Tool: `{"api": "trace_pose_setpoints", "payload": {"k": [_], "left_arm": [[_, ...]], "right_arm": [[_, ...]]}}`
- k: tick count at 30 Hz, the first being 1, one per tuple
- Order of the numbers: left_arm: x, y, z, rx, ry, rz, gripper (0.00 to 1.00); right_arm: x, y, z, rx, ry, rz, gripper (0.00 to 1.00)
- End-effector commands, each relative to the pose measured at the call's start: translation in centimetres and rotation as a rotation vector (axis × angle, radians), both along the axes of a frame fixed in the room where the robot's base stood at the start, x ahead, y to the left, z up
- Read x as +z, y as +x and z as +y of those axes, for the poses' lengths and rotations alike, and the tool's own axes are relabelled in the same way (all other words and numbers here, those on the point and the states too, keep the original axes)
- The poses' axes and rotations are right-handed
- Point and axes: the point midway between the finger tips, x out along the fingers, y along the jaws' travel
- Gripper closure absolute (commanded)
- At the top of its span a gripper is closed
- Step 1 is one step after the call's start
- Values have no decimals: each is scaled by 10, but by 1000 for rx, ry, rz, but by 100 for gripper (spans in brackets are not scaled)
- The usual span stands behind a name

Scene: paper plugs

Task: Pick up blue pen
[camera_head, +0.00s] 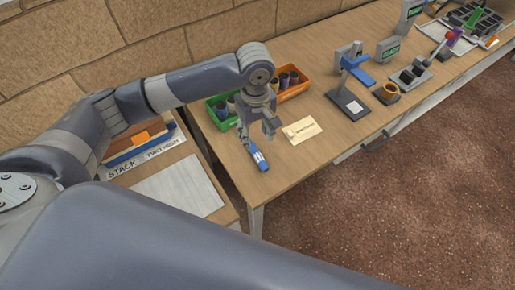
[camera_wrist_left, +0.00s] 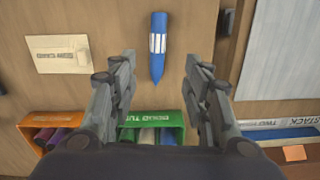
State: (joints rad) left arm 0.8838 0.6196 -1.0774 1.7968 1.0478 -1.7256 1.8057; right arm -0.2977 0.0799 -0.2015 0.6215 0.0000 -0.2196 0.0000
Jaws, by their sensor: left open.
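The blue pen (camera_head: 260,160) lies on the wooden table near its front left corner. It has a white striped label. In the left wrist view the blue pen (camera_wrist_left: 158,48) lies between and beyond the fingertips, its pointed end toward the gripper. My left gripper (camera_head: 257,130) is above the table, just behind the pen. Its fingers are spread wide and empty in the left wrist view (camera_wrist_left: 163,75). They do not touch the pen as far as I can see. My right gripper is not in view.
A green bin (camera_head: 217,122) and an orange bin (camera_head: 301,88) stand behind the gripper. A cream card (camera_head: 302,130) lies right of the pen. A blue-armed stand (camera_head: 350,103) is farther right. A lower table with a pale sheet (camera_head: 180,186) is at left.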

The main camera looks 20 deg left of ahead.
Motion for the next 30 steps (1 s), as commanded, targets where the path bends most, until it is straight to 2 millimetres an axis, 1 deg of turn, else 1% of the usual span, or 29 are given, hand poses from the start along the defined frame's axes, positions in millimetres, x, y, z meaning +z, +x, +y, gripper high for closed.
{"api": "trace_pose_setpoints", "payload": {"k": [9,16,20,24,27,30], "left_arm": [[-44,0,1,10,3,4,56],[-62,1,-1,9,3,4,56],[-80,3,-3,8,4,3,56],[-99,3,-3,9,3,2,56],[-104,3,-3,8,4,1,56],[-106,3,-3,7,3,0,56]], "right_arm": [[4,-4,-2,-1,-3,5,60],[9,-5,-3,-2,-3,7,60],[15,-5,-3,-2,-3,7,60],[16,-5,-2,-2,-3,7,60],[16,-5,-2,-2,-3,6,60],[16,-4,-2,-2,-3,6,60]]}}
